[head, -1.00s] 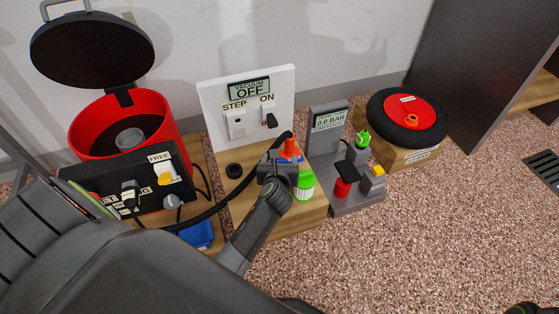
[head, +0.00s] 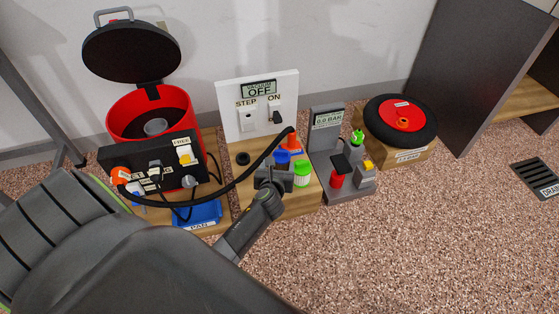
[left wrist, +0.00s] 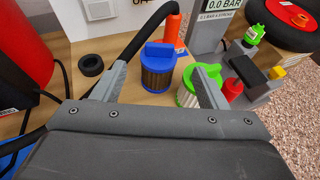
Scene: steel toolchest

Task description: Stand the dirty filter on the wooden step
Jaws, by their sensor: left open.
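The dirty filter, with a blue cap and brown pleats, stands upright on the wooden step (head: 296,207), below the white panel. It shows in the left wrist view (left wrist: 158,72) and, partly hidden, in the head view (head: 282,160). My left gripper (head: 275,174) is open, its fingers pointing toward the blue-capped filter. In the left wrist view the filter appears between the two fingers, beyond their tips, with no visible contact. A green-capped filter with pale pleats (head: 302,174) stands to its right, partly behind the right finger. My right gripper is out of view.
A black hose (head: 243,177) arches across to an orange nozzle (head: 292,141) behind the filters. A black ring (head: 243,158) lies to the left on the wood. A grey gauge stand (head: 328,135) is close on the right. The speckled floor in front is clear.

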